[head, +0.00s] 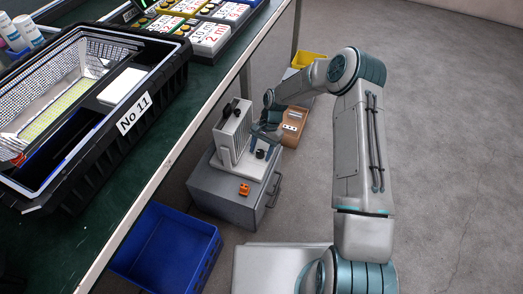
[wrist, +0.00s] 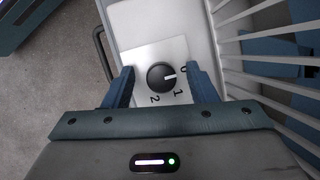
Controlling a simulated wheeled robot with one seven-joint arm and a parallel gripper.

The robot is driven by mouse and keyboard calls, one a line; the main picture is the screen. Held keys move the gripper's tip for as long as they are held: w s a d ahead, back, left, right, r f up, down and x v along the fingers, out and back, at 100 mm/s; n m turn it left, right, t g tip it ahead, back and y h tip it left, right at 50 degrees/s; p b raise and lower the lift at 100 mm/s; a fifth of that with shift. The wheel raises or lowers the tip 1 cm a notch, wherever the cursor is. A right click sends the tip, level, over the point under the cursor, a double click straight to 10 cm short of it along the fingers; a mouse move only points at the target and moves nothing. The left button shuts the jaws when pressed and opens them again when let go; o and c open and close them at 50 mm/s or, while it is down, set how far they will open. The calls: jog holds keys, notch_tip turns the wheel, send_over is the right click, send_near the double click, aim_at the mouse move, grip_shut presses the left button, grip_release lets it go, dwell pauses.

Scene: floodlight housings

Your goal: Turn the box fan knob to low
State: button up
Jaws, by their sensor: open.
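The box fan (head: 232,132) is a pale slatted unit standing upright on a grey cabinet. Its round black knob (wrist: 161,77) sits on a white plate marked 0, 1 and 2 in the wrist view. The knob's white pointer faces right, close to the 0. The knob also shows in the head view (head: 260,154), beside the fan's base. My gripper (wrist: 160,70) is open, with one blue finger on each side of the knob and gaps visible between. Whether the fingertips are down at knob height is hard to tell. Fan slats (wrist: 265,70) run along the right.
A blue bin (head: 165,250) lies in front. The green workbench (head: 140,165) with a black No 11 case (head: 150,75) is left. Bare floor lies right.

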jog(key=c, duration=1)
jog(key=shift+r+m+p, duration=0.15)
jog(key=shift+m+p, duration=0.15)
jog(key=shift+r+m+t+y+p, duration=0.1)
jog(key=shift+m+t+y+p, duration=0.3)
jog(key=shift+m+p, duration=0.4)
jog(key=m+p, duration=0.1)
jog(key=m, duration=0.2)
jog(key=shift+t+y, duration=0.3)
jog(key=shift+t, duration=0.1)
jog(key=m+t+p, duration=0.1)
jog(key=m, duration=0.2)
jog(key=shift+s+d+p, duration=0.1)
jog(key=shift+p, duration=0.3)
jog(key=shift+f+m+t+p, duration=0.2)
jog(key=shift+m+t+p, duration=0.45)
jog(key=shift+m, duration=1.05)
